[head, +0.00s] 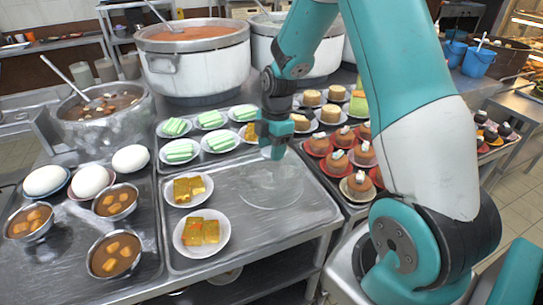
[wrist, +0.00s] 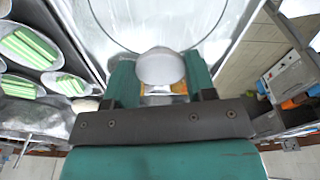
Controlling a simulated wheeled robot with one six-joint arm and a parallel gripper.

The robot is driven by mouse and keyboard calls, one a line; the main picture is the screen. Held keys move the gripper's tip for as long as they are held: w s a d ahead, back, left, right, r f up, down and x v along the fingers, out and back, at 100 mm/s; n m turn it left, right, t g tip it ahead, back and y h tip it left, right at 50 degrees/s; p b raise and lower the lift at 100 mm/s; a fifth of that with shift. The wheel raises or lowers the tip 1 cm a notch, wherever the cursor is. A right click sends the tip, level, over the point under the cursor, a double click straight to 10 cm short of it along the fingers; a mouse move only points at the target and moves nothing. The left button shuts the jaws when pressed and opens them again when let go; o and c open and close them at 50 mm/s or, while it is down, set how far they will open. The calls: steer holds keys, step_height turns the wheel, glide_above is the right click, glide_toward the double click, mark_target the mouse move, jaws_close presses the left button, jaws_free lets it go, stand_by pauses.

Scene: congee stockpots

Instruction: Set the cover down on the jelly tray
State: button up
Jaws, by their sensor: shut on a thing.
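A tray of small brown cakes on red plates (head: 340,162) stands close on the right. Bowls of brown soup (head: 115,255) and white buns (head: 90,180) are on the left. Large stockpots (head: 195,62) stand behind. The tray's front right is bare.

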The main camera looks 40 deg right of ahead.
steer(key=shift+f, duration=1.75)
steer(key=shift+f, duration=0.15)
steer(key=o, duration=1.2)
steer(key=shift+o, duration=0.2)
